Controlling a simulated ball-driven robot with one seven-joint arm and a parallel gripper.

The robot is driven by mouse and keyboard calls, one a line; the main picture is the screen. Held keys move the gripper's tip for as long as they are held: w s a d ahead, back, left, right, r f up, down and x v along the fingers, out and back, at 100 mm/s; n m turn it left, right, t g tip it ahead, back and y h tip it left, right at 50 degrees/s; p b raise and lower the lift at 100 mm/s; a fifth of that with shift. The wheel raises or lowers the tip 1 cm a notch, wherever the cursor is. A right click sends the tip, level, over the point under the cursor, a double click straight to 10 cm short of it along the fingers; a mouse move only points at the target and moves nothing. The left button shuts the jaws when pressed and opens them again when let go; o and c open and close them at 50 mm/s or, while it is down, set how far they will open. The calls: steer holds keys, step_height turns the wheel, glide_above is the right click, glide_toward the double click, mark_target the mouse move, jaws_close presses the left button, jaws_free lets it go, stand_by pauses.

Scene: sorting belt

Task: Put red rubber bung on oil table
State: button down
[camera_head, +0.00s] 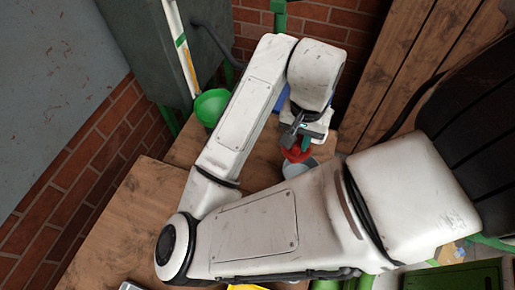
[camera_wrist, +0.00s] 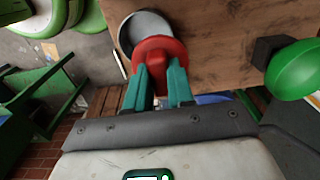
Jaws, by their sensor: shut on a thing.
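The red rubber bung (camera_wrist: 158,50) is between the two teal fingers of my gripper (camera_wrist: 159,76), which is shut on it. In the head view the bung (camera_head: 297,154) shows as a small red shape under my gripper (camera_head: 304,146), partly hidden by my arm. A grey round cup (camera_wrist: 148,24) lies just beyond the bung in the wrist view and is partly covered by it. I cannot tell whether they touch. A wooden table top (camera_head: 122,212) lies below; it also shows in the wrist view (camera_wrist: 222,35). I cannot tell whether it is the oil table.
A brick wall (camera_head: 85,160) and wooden boards (camera_head: 385,75) stand close by. A green crate (camera_head: 465,278) is at lower right. The table's left part looks clear.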

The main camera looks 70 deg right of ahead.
steer(key=shift+w+a+f+b, duration=0.1)
steer(key=shift+w+f+b, duration=0.55)
steer(key=shift+w+f, duration=5.4)
steer(key=shift+f, duration=0.15)
steer(key=shift+f, duration=0.15)
steer(key=c, duration=1)
jaws_free()
step_height(320, 180, up, 12)
steer(key=shift+r+p, duration=0.25)
steer(key=shift+p, duration=0.4)
